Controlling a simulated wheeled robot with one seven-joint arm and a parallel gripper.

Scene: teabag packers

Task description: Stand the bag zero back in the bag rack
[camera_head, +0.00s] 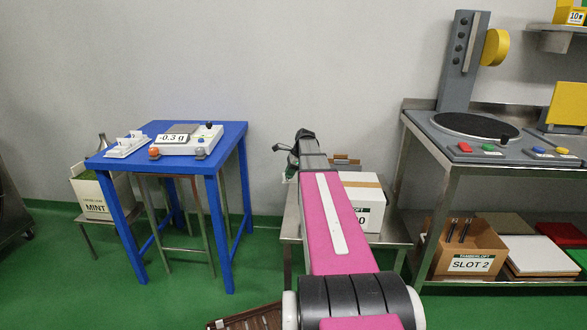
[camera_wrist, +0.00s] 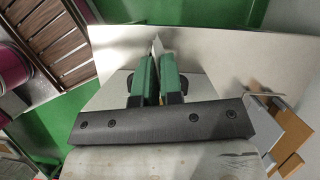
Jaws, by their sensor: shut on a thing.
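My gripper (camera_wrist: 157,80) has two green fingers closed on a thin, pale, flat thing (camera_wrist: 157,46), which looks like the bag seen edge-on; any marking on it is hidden. In the head view my gripper (camera_head: 288,154) is small and dark, above the steel table to the right of the blue table, and the held bag cannot be made out there. A small white rack (camera_head: 124,151) with white upright pieces stands at the left of the blue table's top, well apart from my gripper. It looks like the bag rack, but I cannot read its slots.
A white scale (camera_head: 187,148) reading -0.3 g stands on the blue table (camera_head: 224,150), close to the rack. A white carton (camera_head: 368,207) stands behind my arm. Below my gripper are a pale tabletop (camera_wrist: 215,70) and brown flaps (camera_wrist: 290,135) at right. A dark slatted thing (camera_wrist: 60,45) lies upper left.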

